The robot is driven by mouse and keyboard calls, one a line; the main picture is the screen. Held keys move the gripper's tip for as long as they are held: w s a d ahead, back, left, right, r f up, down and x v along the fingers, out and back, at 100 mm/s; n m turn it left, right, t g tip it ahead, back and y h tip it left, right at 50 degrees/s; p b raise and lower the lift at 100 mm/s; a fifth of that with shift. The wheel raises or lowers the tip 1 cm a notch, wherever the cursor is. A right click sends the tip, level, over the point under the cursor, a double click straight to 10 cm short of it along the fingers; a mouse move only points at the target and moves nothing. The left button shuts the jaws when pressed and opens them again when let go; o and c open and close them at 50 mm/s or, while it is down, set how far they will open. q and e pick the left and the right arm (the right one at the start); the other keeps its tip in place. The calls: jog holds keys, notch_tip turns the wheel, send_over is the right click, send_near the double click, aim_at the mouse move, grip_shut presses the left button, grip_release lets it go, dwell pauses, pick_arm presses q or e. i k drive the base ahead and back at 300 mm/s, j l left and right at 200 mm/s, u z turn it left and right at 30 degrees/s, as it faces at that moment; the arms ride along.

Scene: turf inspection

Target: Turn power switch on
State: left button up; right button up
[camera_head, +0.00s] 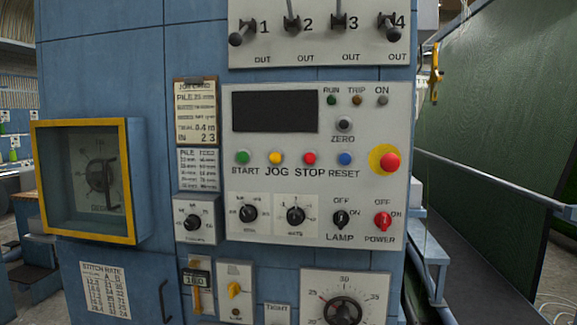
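The power switch (383,220) is a red rotary knob at the lower right of the pale control panel (290,240). The display (275,111) is dark, and the ON lamp (382,100) is grey and looks unlit. Neither of my grippers shows in the head view.
A black lamp switch (341,219) sits just left of the power switch. A red mushroom button (389,161) on a yellow disc sticks out above it. A dial (343,311) lies below the panel. A green sheet (510,130) hangs at the right.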

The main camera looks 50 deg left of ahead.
aim_at(383, 220)
jog(key=u, duration=1.5)
